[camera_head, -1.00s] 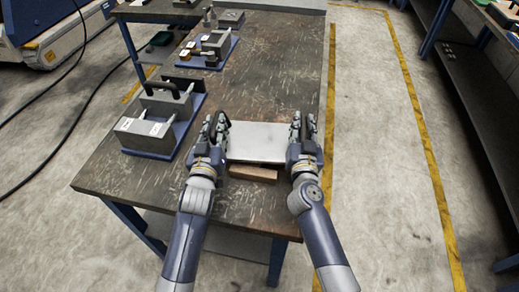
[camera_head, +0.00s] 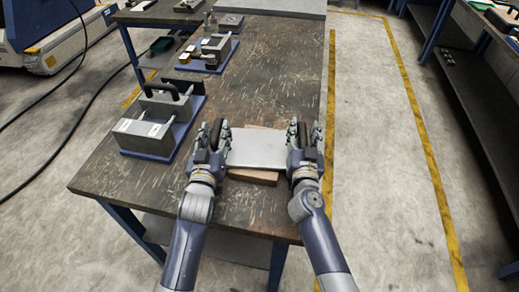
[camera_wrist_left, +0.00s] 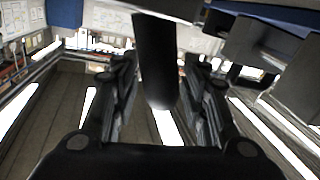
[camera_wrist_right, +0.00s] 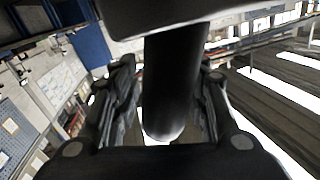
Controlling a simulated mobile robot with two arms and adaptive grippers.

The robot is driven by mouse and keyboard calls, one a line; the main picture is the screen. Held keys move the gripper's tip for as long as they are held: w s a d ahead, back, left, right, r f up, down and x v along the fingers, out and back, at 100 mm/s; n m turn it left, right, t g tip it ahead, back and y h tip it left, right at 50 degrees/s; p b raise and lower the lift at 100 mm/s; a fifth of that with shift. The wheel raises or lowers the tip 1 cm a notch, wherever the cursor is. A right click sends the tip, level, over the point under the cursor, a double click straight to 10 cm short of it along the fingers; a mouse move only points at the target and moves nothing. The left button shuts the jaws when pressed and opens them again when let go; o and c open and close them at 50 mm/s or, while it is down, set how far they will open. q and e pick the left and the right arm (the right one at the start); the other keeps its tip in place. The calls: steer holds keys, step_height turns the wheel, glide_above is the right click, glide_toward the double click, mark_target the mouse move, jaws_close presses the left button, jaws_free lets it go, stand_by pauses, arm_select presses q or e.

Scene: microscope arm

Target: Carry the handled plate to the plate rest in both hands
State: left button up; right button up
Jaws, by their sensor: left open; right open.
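The silver plate (camera_head: 257,150) lies flat near the front of the workbench, over brown wooden blocks (camera_head: 253,178) that show at its front and back edges. My left gripper (camera_head: 214,134) is at the plate's left side and my right gripper (camera_head: 302,134) at its right side. Both are open. In the left wrist view, a black handle (camera_wrist_left: 155,65) stands between the spread fingers, with gaps on both sides. In the right wrist view, the other black handle (camera_wrist_right: 170,80) is likewise between open fingers. I cannot tell which object is the plate rest.
A blue base with two grey blocks (camera_head: 146,136) and black handles stands to the left on the workbench (camera_head: 270,60). Another blue fixture (camera_head: 208,54) is farther back. The bench middle and right beyond the plate are clear.

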arm_select(q)
steer(key=shift+s+f, duration=0.1)
steer(key=shift+s, duration=0.1)
arm_select(e)
steer(key=shift+s, duration=0.1)
arm_select(q)
steer(key=s+a, duration=0.1)
steer(key=s, duration=1)
steer(key=shift+s+a, duration=0.2)
steer(key=shift+s, duration=0.1)
arm_select(e)
steer(key=s+a, duration=0.1)
steer(key=s, duration=1)
steer(key=shift+s+a, duration=0.25)
steer(key=shift+s, duration=0.15)
arm_select(q)
steer(key=shift+s, duration=0.1)
arm_select(e)
steer(key=shift+s+f, duration=0.1)
